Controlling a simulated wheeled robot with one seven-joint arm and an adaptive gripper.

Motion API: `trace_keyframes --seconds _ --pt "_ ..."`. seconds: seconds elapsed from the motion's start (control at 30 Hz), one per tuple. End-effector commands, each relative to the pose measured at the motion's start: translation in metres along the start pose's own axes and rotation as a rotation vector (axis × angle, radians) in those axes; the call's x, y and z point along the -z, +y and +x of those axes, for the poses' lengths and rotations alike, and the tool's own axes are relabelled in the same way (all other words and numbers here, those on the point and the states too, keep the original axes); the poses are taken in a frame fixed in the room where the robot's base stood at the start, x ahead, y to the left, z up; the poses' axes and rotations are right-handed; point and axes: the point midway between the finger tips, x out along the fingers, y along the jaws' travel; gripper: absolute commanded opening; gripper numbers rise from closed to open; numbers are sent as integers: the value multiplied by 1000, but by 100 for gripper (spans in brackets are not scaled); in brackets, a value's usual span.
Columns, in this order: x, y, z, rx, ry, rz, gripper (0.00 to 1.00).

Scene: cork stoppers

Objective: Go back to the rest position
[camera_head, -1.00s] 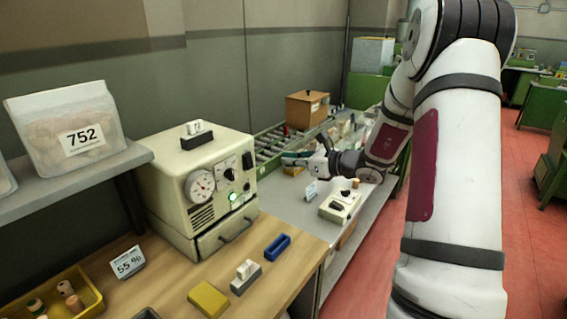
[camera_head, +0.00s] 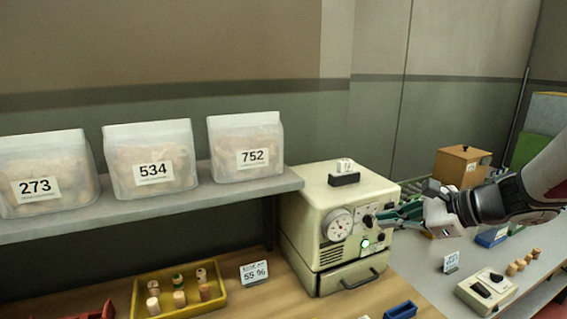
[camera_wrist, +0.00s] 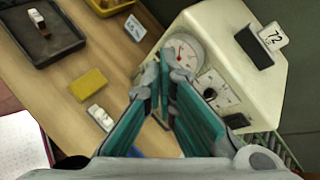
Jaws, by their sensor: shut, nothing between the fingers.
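My gripper (camera_head: 388,217) has teal fingers and is shut and empty. In the head view it is held in the air at the right edge of the cream machine (camera_head: 304,224), pointing left. In the wrist view the fingers (camera_wrist: 163,84) come together in front of the machine's dial face (camera_wrist: 185,52). I cannot tell how far apart gripper and machine are. My arm enters from the right edge of the head view.
Bags 273 (camera_head: 42,172), 534 and 752 stand on a grey shelf (camera_head: 160,218). Below are a yellow tray (camera_head: 141,301) of corks, a 55 % card (camera_head: 254,272) and a blue block (camera_head: 401,310). At right stand a small cream device (camera_head: 487,292), several corks and a wooden box (camera_head: 463,168).

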Motion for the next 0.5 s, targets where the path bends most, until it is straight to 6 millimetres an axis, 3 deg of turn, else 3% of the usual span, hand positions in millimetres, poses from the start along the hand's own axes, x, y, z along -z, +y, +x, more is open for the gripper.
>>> trace_keyframes --seconds 0.03,0.2,0.5 --pt "-22 18 -2 -61 24 -118 0" --pt "-66 81 -17 -256 108 -499 0" --pt "-94 164 -73 -532 267 -1170 0"
